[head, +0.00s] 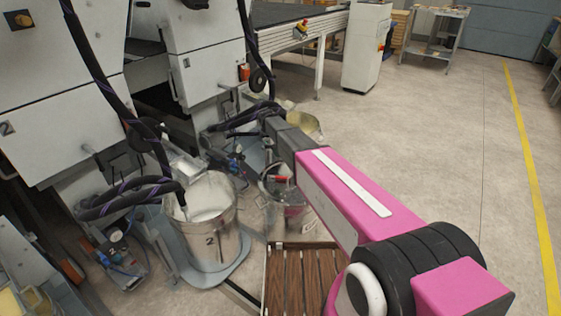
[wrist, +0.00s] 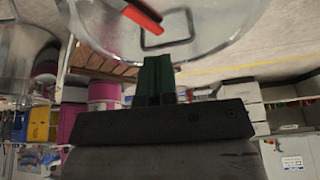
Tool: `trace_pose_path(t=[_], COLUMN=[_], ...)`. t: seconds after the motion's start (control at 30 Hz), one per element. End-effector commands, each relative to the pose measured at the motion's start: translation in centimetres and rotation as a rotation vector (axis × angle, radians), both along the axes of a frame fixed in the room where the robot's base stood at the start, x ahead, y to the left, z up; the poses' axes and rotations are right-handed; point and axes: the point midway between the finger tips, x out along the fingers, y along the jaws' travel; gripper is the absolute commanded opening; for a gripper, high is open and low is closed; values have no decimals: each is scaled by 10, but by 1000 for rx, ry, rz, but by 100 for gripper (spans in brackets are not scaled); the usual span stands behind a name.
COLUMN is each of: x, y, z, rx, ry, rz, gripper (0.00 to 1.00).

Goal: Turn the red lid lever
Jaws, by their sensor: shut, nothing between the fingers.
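The red lid lever (wrist: 142,18) shows at the top of the wrist view, lying at a slant over a clear or shiny round lid (wrist: 95,25). In the head view the red lever (head: 279,179) is small, on top of a metal bucket (head: 290,213) below my arm. My gripper (wrist: 165,62) has dark green fingers, shut together with nothing between them. The fingertips appear just under the lever in the wrist picture; I cannot tell whether they touch the lid. In the head view my fingers are hidden or too small to make out.
A larger open bucket marked 2 (head: 209,240) with pale contents stands to the left. Black hoses (head: 130,195) hang near it from the white machine (head: 60,90). A wooden slatted pallet (head: 300,280) lies in front. The floor to the right is clear.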

Motion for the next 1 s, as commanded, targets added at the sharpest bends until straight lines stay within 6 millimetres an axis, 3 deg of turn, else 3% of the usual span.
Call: trace_pose_path(t=[0.03, 0.13, 0.17, 0.4, 0.67, 0.87, 1.0], x=[1, -4, -7, -41, -52, -50, -50], y=[1, -1, -2, -18, -24, -23, -23], z=[4, 8, 8, 9, 10, -9, -34], rx=[1, 23, 39, 252, 351, 353, 353], ry=[-1, -4, -6, -81, -154, -155, -153], rz=[0, 27, 48, 348, 541, 547, 546], gripper=[10, 42, 45, 45, 45, 45, 45])
